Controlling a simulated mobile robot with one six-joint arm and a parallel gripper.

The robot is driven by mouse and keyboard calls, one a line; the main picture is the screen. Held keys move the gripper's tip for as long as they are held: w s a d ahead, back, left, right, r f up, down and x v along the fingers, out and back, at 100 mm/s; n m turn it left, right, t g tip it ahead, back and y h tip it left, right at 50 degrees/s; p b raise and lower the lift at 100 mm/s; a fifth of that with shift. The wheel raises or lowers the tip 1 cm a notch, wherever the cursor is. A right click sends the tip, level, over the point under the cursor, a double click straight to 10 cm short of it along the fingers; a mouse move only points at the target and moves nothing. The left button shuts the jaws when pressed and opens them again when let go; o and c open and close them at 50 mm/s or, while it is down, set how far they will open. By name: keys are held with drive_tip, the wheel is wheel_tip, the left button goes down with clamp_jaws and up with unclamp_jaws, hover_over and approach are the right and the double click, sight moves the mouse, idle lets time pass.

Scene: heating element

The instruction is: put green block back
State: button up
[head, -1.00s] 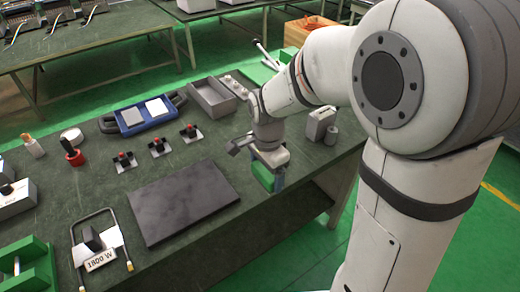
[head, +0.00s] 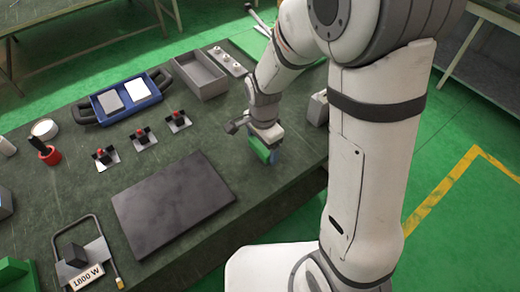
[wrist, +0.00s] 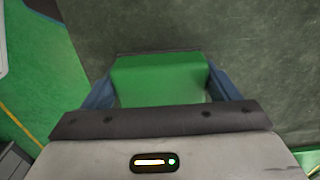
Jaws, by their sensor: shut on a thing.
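The green block (head: 258,149) is between the fingers of my gripper (head: 264,154), near the right front edge of the table. In the wrist view the green block (wrist: 160,80) fills the space between the two blue fingers of my gripper (wrist: 160,93), and the fingers are shut on it. Its lower end is close to the table top; I cannot tell whether it touches.
A dark slab (head: 172,205) lies left of my gripper. Three small red-knobbed switches (head: 141,137), a blue tray (head: 126,98) and a grey open box (head: 200,74) are farther back. A heating element labelled 1800 W (head: 85,278) lies at the front left.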

sight(263, 153)
wheel_tip(263, 153, down, 3)
drive_tip(key=shift+r, duration=0.2)
drive_tip(key=shift+f, duration=0.1)
drive_tip(key=shift+f, duration=0.15)
drive_tip(key=o, duration=0.9)
drive_tip(key=shift+s, duration=0.1)
drive_tip(key=shift+r, duration=0.25)
